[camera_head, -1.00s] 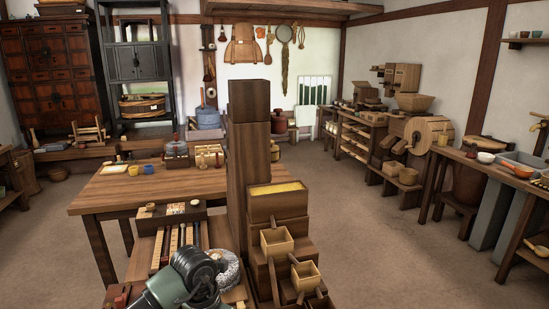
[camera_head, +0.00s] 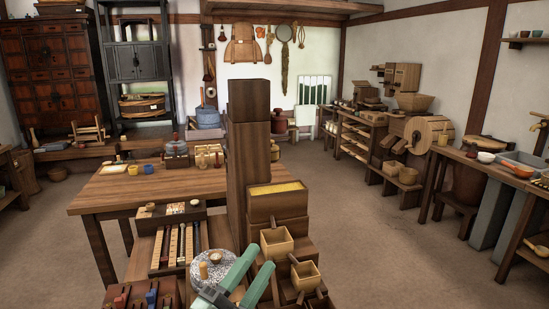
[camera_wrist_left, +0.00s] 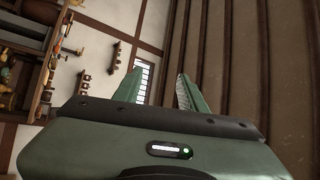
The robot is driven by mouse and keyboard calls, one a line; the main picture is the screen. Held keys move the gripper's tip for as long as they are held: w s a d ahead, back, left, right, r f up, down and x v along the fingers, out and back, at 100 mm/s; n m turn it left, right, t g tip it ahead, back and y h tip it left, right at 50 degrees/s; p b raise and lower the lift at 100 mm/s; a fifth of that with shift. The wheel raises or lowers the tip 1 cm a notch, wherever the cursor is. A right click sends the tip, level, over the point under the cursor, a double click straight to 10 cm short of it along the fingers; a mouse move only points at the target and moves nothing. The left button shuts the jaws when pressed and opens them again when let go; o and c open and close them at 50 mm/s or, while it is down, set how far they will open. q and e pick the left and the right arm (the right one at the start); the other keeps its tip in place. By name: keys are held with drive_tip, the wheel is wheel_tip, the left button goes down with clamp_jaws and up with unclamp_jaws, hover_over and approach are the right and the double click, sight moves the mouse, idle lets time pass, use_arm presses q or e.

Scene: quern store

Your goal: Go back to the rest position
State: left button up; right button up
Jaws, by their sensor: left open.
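My left gripper (camera_head: 263,257) is at the bottom middle of the head view, its two green fingers pointing up and to the right. It is open, with a clear gap between the fingertips. In the left wrist view the same fingers (camera_wrist_left: 163,60) stand apart with nothing between them. The wall and ceiling show beyond them. In the head view the fingers pass in front of the right side of a grey speckled round stone (camera_head: 213,258) with a wooden peg. My right gripper is in neither view.
Close to the left gripper stand stepped wooden blocks with small square boxes (camera_head: 277,243) and a tall wooden post (camera_head: 249,170). A tray of long tools (camera_head: 164,252) lies left of the stone. A wooden table (camera_head: 100,195) stands behind. Open floor (camera_head: 400,250) lies to the right.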

use_arm(q)
drive_tip(key=s+a+f+n+g+y, duration=0.3)
drive_tip(key=a+f+n+y, duration=0.4)
drive_tip(key=a+f+n, duration=0.15)
drive_tip(key=s+a+f+n+g+y, duration=0.2)
drive_tip(key=a+f+n+y, duration=0.55)
drive_tip(key=f, duration=0.25)
drive_tip(key=s+a+f+n+g+h, duration=0.1)
drive_tip(key=s+f+g, duration=0.5)
drive_tip(key=s, duration=0.5)
drive_tip(key=s+f+n+g+h, duration=0.1)
drive_tip(key=s+f+n+g, duration=0.1)
drive_tip(key=s+f+g, duration=0.65)
drive_tip(key=s+f+t+p, duration=0.2)
drive_tip(key=s+f+t, duration=0.15)
drive_tip(key=f, duration=1.95)
drive_tip(key=s+a+f+g+p, duration=0.1)
drive_tip(key=s+a+f+g, duration=0.1)
drive_tip(key=s+f, duration=1.2)
drive_tip(key=s+a, duration=0.1)
drive_tip(key=s, duration=0.2)
drive_tip(key=shift+m, duration=0.3)
